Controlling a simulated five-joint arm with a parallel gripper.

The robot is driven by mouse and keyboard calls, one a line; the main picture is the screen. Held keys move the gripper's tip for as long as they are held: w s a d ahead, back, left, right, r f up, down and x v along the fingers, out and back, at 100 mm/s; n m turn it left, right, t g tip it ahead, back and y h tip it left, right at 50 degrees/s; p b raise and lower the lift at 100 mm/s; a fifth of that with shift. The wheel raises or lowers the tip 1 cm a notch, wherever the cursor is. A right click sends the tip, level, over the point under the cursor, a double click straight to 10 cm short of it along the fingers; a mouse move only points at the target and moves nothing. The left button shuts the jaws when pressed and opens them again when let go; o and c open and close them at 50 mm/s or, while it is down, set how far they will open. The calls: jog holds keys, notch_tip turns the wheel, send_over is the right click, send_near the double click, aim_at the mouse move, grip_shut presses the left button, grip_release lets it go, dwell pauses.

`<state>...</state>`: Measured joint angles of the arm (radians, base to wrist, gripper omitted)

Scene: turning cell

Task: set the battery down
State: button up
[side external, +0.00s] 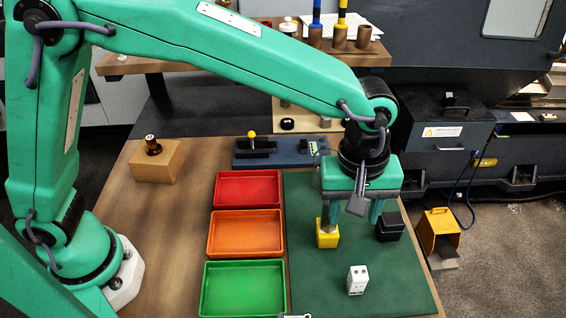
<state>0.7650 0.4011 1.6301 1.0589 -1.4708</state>
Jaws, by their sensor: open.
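My gripper (351,218) points down over the green mat (305,290), its two fingers apart with nothing visible between them. A small white block (357,282) with dark dots on top stands upright on the mat in front of the gripper, apart from it. It may be the battery, but I cannot tell for sure. A yellow block (327,239) is at the left finger's tip and partly hidden by it; I cannot tell if they touch. A black block (390,229) sits on the mat just right of the right finger.
Red (247,189), orange (245,233) and green (243,290) trays stand in a column left of the mat. A blue fixture (277,152) lies behind them. A wooden block (154,162) is at the left. The mat's front part is mostly clear.

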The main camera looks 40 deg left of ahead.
jog(key=s+a+r+m+t, duration=0.15)
jog(key=a+r, duration=0.35)
jog(key=a, duration=0.5)
jog(key=a+r+m+t, duration=0.15)
jog(key=a+r, duration=0.25)
jog(key=a, duration=0.6)
jog(key=s+a+m+t, duration=0.2)
jog(key=s+a+m, duration=0.3)
jog(key=s+a, duration=0.6)
jog(key=shift+s+a+f, duration=0.15)
jog(key=shift+a+f, duration=0.2)
jog(key=shift+a, duration=1.05)
